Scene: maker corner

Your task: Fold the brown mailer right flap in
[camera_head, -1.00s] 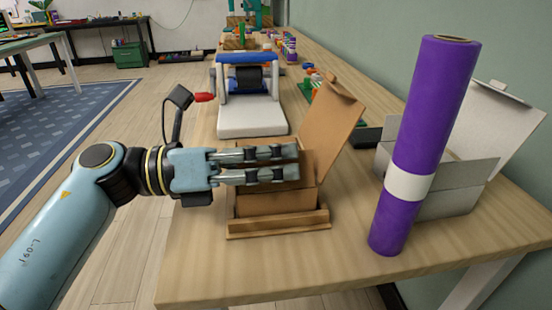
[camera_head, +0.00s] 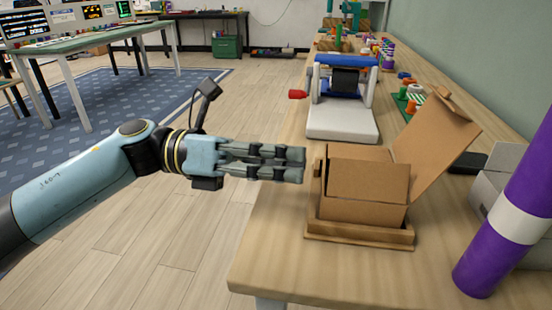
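The brown mailer (camera_head: 360,211) sits open in a wooden holder (camera_head: 358,238) near the table's front edge. Its tall lid (camera_head: 437,142) leans up and back to the right. A flap panel (camera_head: 366,182) rises above the front wall, and another brown panel (camera_head: 352,153) shows behind it. I cannot tell for sure how far either panel tilts inward. My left gripper (camera_head: 303,164) is empty beside the mailer's left side, near its top, with its fingers close together. It looks just apart from the cardboard. My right gripper is not in view.
A purple roll with a white band (camera_head: 520,219) stands tilted at the right, before a pale box (camera_head: 487,189). A white and blue machine with a red knob (camera_head: 343,120) stands behind the mailer. Bare tabletop lies in front and left of the holder.

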